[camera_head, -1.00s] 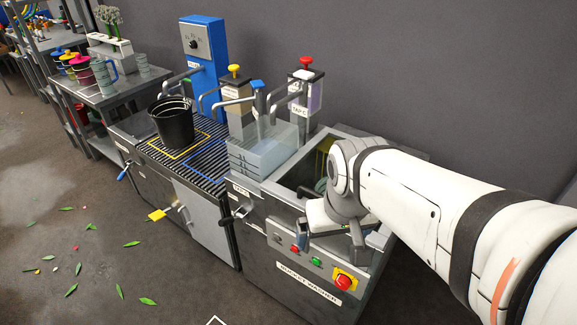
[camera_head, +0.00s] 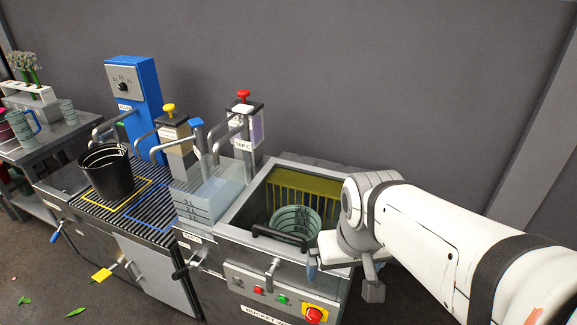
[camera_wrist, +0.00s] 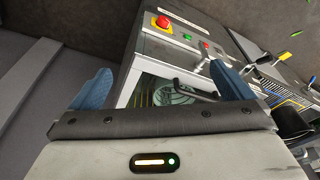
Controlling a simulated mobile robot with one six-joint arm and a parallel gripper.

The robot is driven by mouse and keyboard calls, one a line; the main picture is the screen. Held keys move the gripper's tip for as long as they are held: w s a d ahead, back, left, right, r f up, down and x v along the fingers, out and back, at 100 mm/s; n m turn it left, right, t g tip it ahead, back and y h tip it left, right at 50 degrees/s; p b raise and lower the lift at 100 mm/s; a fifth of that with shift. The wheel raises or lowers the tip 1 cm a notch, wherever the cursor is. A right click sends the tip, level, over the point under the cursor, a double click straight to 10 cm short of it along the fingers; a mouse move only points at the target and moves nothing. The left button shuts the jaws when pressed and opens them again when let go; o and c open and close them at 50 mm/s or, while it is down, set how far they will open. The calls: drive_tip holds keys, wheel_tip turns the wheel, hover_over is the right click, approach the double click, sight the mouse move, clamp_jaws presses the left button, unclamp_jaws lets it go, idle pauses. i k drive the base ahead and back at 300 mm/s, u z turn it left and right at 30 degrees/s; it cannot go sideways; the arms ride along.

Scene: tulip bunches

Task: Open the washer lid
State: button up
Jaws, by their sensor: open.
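The washer (camera_head: 275,270) is a grey steel box with a red stop button and small red and green buttons on its front. Its top shows a rectangular well with a ribbed, greenish bucket (camera_head: 295,222) inside. A dark bar handle (camera_head: 280,236) crosses the front of the well and also shows in the wrist view (camera_wrist: 193,88). I cannot make out a lid panel clearly; it may be see-through. My gripper (camera_head: 312,266) is at the washer's front right corner, to the right of the handle and apart from it. Its blue fingers (camera_wrist: 160,85) are spread wide and empty.
A black bucket (camera_head: 105,172) sits on a slatted rack. A metal lever (camera_head: 272,270) juts from the washer front. A grey wall is behind.

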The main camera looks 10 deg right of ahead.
sight(222, 228)
drive_tip(key=u, duration=1.75)
drive_tip(key=k, duration=1.05)
drive_tip(key=z, duration=0.9)
drive_tip(key=i, duration=1)
